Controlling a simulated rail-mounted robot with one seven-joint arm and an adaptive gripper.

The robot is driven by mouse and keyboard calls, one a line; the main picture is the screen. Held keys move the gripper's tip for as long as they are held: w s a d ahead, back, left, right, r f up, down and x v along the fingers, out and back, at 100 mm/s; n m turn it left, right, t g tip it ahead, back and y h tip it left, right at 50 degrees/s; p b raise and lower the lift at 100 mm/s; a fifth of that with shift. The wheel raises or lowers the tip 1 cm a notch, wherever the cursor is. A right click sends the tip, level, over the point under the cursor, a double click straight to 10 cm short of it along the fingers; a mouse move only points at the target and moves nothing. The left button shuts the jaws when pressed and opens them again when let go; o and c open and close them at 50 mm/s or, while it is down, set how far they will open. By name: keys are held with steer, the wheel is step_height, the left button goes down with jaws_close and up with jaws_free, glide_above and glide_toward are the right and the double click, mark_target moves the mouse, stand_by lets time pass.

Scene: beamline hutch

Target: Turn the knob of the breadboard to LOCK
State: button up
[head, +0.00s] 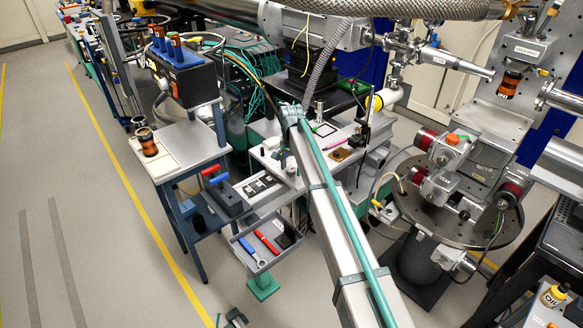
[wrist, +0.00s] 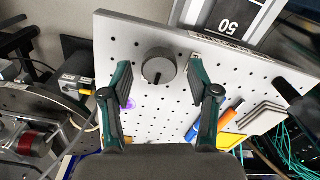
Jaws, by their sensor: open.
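The breadboard (wrist: 150,30) is a pale plate with a grid of dark holes, filling the middle of the wrist view. Its knob (wrist: 158,64) is round and dark grey, near the far edge of the plate. A small light mark shows near the knob's lower side; I cannot read any LOCK lettering. My gripper (wrist: 161,70) is open, with one dark green finger on each side of the knob. Both fingers appear apart from the knob, and nothing is between them but the knob in line of sight.
A dark panel marked 50 (wrist: 222,22) stands beyond the breadboard. In the head view a grey tray (head: 275,259) holds tools, and a round stage (head: 408,205) stands right of my arm.

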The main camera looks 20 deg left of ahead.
mark_target(292, 169)
steer(key=shift+r, duration=0.1)
step_height(292, 169, up, 12)
stand_by(0.5)
stand_by(0.4)
